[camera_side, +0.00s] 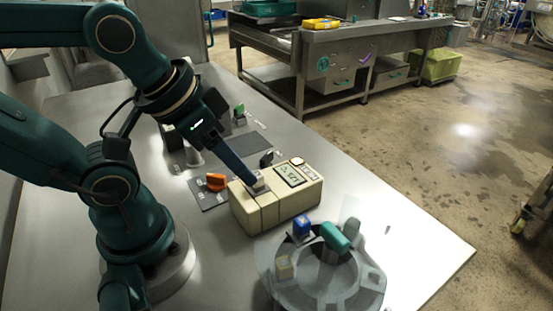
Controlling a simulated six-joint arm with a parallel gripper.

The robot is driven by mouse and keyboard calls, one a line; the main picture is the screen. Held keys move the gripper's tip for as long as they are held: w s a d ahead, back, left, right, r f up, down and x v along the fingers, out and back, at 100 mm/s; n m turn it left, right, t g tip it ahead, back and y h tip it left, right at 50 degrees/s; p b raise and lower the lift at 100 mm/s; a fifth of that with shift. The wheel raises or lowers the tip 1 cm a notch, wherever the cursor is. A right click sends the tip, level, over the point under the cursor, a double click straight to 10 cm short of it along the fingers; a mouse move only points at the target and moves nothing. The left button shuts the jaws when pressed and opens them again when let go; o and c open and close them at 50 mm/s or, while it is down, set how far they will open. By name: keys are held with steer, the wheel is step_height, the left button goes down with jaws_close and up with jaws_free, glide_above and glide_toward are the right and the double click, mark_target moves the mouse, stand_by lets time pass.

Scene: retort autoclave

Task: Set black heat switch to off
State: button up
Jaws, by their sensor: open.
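A small black switch (266,159), which looks like the heat switch, stands on the table just behind the beige control box (276,205). Its setting is too small to read. My gripper (258,186) reaches down from the upper left, with its fingertips at the top of the box's left part, in front of and slightly left of the black switch. The gripper is open, and no object shows between its fingers. The dark finger hides part of the area beside the switch. I cannot tell whether the tips touch the box.
An orange switch (216,181) stands on a grey plate left of the box. A green switch (240,113) is farther back. A round grey holder (325,285) with blue, teal and beige pieces sits in front. The table's right side is mostly clear.

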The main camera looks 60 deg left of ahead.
steer(key=w+a+r, duration=0.2)
steer(key=w+r, duration=0.2)
steer(key=w, duration=0.1)
steer(key=n+g, duration=0.6)
glide_above(266, 156)
step_height(266, 156, down, 13)
steer(key=shift+d+f, duration=0.1)
steer(key=shift+s+f, duration=0.1)
steer(key=shift+f, duration=2.35)
